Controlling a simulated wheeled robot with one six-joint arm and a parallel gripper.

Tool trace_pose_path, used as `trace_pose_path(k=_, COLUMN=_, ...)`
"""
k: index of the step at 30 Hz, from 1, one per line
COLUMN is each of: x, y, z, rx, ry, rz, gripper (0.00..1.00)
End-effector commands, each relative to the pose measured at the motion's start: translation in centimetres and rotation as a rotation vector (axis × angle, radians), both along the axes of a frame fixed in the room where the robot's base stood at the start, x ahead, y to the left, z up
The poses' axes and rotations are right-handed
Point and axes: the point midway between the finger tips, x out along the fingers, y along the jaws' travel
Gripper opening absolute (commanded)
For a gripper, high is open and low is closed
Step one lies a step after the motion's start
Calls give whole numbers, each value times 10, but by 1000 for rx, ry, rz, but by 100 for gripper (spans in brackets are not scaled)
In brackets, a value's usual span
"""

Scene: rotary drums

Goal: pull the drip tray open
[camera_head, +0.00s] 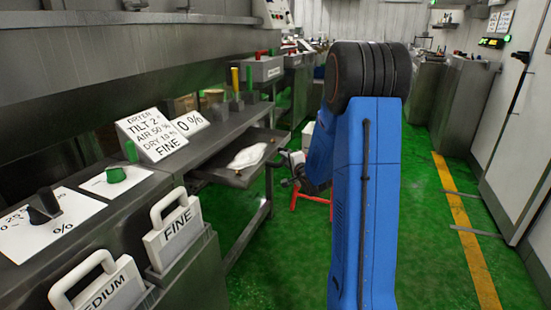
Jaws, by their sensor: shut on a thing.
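The drip tray (232,178) is a dark, shallow tray under the bench on the left. It sticks out from the bench toward the aisle, with a crumpled white thing (248,156) lying on it. My gripper (284,172) is at the tray's outer right edge, shut on the tray there. The fingertips are small and dark in this view, so the exact grip point is hard to see. My blue arm hides part of the space to the right of the tray.
The bench holds a sign reading "DRYER" (151,135), a "0 %" sign (189,122) and a green knob (116,174). White-handled "FINE" (176,236) and "MEDIUM" (106,289) plates hang in front. A red stand (311,197) is beyond my gripper. Green floor right of my arm is clear.

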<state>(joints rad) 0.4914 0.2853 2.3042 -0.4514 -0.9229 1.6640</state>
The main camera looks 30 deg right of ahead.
Motion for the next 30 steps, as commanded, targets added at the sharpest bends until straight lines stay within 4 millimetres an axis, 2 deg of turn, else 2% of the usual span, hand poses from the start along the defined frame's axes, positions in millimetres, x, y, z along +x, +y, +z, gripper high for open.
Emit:
trace_pose_path(k=3, x=-12, y=-9, z=-1, rx=1, ry=3, rz=-2, gripper=0)
trace_pose_path(k=7, x=-18, y=-14, z=-1, rx=0, ry=3, rz=-1, gripper=0)
trace_pose_path(k=20, x=-20, y=-15, z=-1, rx=0, ry=2, rz=0, gripper=0)
trace_pose_path(k=21, x=-20, y=-15, z=-1, rx=0, ry=2, rz=0, gripper=29)
trace_pose_path(k=22, x=-20, y=-15, z=-1, rx=0, ry=2, rz=0, gripper=36)
trace_pose_path(k=30, x=-20, y=-15, z=0, rx=0, ry=1, rz=0, gripper=38)
